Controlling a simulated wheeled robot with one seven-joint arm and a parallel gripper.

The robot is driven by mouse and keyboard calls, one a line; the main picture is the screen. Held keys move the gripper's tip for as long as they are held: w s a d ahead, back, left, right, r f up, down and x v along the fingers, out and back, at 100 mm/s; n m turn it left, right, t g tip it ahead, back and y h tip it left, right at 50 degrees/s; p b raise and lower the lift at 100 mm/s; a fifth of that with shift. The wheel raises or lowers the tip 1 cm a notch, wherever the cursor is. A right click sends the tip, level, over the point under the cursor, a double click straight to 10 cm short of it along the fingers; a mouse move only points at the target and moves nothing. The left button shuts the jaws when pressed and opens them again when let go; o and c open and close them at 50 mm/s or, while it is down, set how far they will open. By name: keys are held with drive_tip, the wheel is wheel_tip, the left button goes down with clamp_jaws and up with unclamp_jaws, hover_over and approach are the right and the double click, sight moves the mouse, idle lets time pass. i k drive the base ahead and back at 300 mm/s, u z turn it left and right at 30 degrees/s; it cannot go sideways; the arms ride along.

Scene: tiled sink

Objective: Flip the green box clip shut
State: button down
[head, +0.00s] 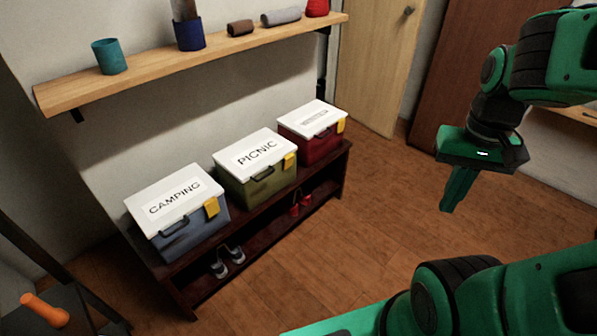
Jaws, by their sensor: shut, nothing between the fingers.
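The green box (252,188) is the middle of three lidded boxes on a dark wooden bench. Its white lid (240,148) is down and reads PICNIC. A dark handle (264,174) is on its front. Its yellow clip (290,160) is at the front right of the lid edge; it is too small to tell whether it is latched. My gripper (446,207) is shut and empty, pointing down over the floor, well to the right of the green box and apart from it.
A blue box (190,236) reading CAMPING stands left, and a red box (310,146) stands right; both have yellow clips. The bench (258,248) holds shoes on its lower shelf. A wooden wall shelf (150,77) overhangs behind. Floor in front is clear.

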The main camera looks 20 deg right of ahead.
sight(289, 159)
drive_tip(key=u, duration=0.75)
drive_tip(key=i, duration=0.65)
drive_tip(key=u, duration=0.05)
